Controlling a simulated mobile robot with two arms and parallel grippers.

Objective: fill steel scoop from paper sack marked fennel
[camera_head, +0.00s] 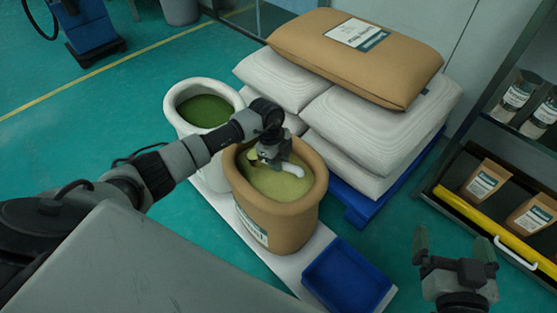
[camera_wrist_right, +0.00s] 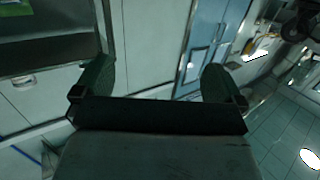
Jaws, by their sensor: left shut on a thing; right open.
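The open brown paper sack (camera_head: 275,222) stands in the middle of the head view, filled with pale yellow-green contents (camera_head: 285,187). Its front label is angled and I cannot read it. My left gripper (camera_head: 268,158) reaches down into the sack's mouth and is shut on the scoop. The scoop's pale rounded part (camera_head: 292,174) shows at the surface of the contents; the rest is hidden by the gripper or the contents. My right gripper (camera_head: 457,245) is open and empty at the lower right, and its two fingers also show in the right wrist view (camera_wrist_right: 158,85).
A white sack (camera_head: 170,105) with darker green contents stands behind the brown one. A blue tray (camera_head: 347,276) lies in front. White sacks and a brown sack (camera_head: 355,50) are stacked on a blue pallet at right. A shelf (camera_head: 500,150) with jars and pouches stands far right.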

